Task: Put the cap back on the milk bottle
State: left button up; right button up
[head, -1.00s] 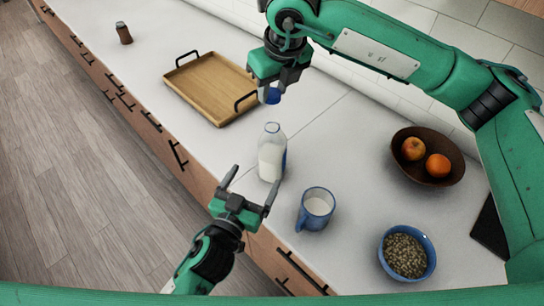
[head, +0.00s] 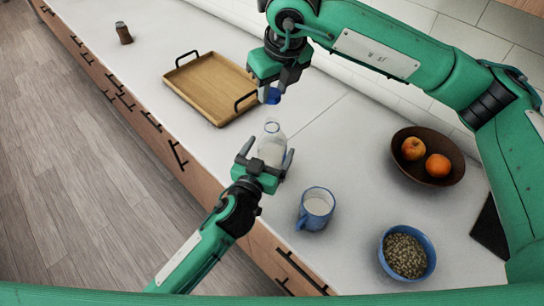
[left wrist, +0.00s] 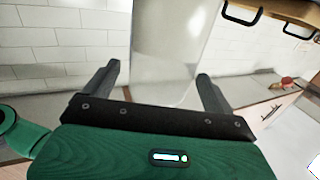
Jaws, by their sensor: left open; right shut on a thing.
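The milk bottle (head: 271,143) stands upright and uncapped on the white counter, clear with white milk inside. My left gripper (head: 267,154) is open, with its fingers on either side of the bottle and its palm in front of the lower part. In the left wrist view the bottle (left wrist: 172,50) rises between the two spread fingers (left wrist: 155,88). My right gripper (head: 272,93) is shut on the blue cap (head: 273,98) and holds it above the counter, up and behind the bottle, near the tray's handle.
A wooden tray (head: 207,88) with black handles lies behind the bottle. A blue mug (head: 316,208) of milk stands to its right. A blue bowl (head: 407,252) and a brown fruit bowl (head: 441,178) are farther right. A brown jar (head: 124,33) stands at the far left.

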pick_arm(q)
jog(key=shift+x, duration=1.1)
jog(key=c, duration=1.5)
pick_arm(e)
send_over(272, 121)
jog(key=shift+s+d+f, duration=0.1)
jog(key=shift+s+f, duration=0.05)
jog(key=shift+f, duration=1.1)
jog(key=shift+s+d+f, duration=0.1)
jog(key=shift+s+f, duration=0.05)
jog(key=shift+f, duration=1.1)
jog(key=shift+f, duration=0.1)
jog(key=shift+f, duration=0.75)
jog(key=shift+f, duration=0.6)
